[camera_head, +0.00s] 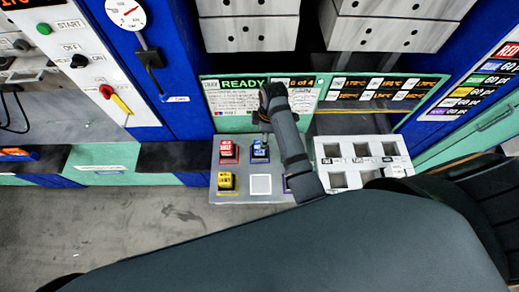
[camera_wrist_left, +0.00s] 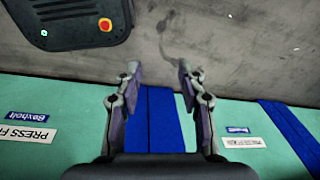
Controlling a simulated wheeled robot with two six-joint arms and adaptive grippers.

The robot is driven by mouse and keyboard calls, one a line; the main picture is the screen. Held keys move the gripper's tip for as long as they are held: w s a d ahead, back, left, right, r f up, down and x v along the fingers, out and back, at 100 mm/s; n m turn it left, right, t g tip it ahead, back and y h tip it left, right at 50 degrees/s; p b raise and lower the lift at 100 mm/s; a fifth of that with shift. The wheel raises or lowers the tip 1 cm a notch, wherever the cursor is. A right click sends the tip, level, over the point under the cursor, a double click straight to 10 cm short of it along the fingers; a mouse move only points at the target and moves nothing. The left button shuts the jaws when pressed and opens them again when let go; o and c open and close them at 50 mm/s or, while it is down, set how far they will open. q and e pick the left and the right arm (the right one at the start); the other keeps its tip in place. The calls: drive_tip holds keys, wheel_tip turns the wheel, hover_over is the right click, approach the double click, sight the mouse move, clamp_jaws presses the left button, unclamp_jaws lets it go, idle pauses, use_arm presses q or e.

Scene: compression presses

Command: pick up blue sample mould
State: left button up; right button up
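The blue sample mould (camera_head: 260,153) stands in the upper middle spot of a grey tray (camera_head: 240,198) in the head view. A dark arm reaches over from the right, and my right gripper (camera_head: 264,138) points down right at the top of the blue mould. The gripper is small and dark there, so I cannot tell whether its fingers are around the mould or just above it. My left gripper (camera_wrist_left: 158,75) is open and empty in the left wrist view, with the teal and blue machine front behind it. It does not show in the head view.
A red mould (camera_head: 229,151) stands left of the blue one, and a yellow mould (camera_head: 226,182) in front of the red. A white square spot (camera_head: 261,184) is empty. A white rack (camera_head: 362,150) with several square openings stands right of the arm. Grey press blocks (camera_head: 248,32) hang behind.

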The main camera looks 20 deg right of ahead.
sight(259, 143)
drive_tip(key=shift+w+a+f, duration=0.1)
drive_tip(key=shift+a+f, duration=0.1)
drive_tip(key=shift+f, duration=1)
drive_tip(key=shift+w+f, duration=0.5)
drive_tip(key=shift+f, duration=0.05)
drive_tip(key=f, duration=0.2)
drive_tip(key=shift+s+a+f, duration=0.15)
drive_tip(key=shift+s+f, duration=0.2)
drive_tip(key=shift+a+f, duration=0.15)
drive_tip(key=shift+f, duration=0.75)
drive_tip(key=c, duration=1.5)
use_arm(q)
drive_tip(key=shift+w, duration=0.75)
use_arm(e)
clamp_jaws()
